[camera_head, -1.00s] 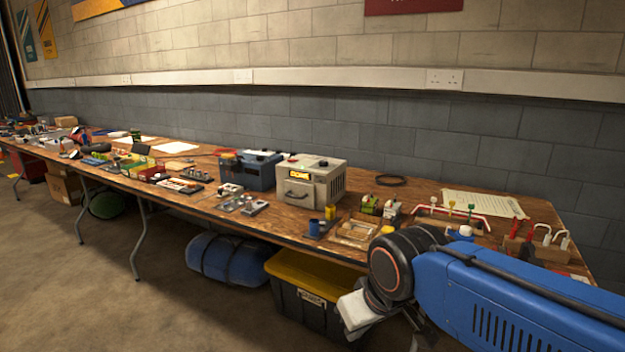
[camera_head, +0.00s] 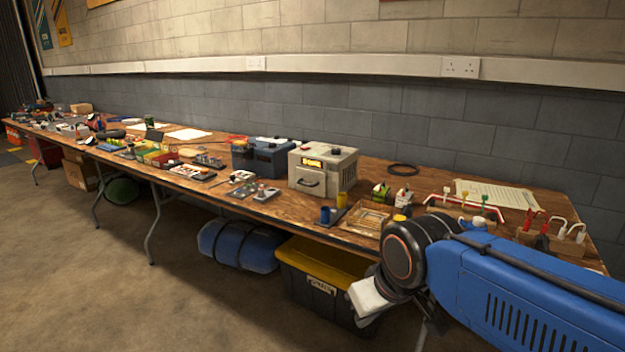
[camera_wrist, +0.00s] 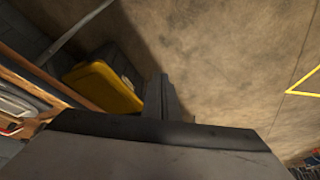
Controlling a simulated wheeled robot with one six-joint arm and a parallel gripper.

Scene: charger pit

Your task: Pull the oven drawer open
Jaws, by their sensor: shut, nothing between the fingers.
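The oven, a beige box (camera_head: 338,170) with a lit yellow display, stands on the long wooden table. Its front has a dark handle (camera_head: 308,183) low on the face, and the front looks closed. My gripper (camera_wrist: 163,92) shows in the wrist view with its dark fingers together and nothing between them. It points over the bare floor, beside the yellow-lidded bin. In the head view my arm is at the lower right, in front of the table and well apart from the oven; the fingertips cannot be made out there. The oven's handle is not seen in the wrist view.
A blue-grey box (camera_head: 262,158) stands left of the oven. Below are a yellow-lidded black bin (camera_head: 320,285) and a blue roll (camera_head: 240,246). Floor at the left front is clear.

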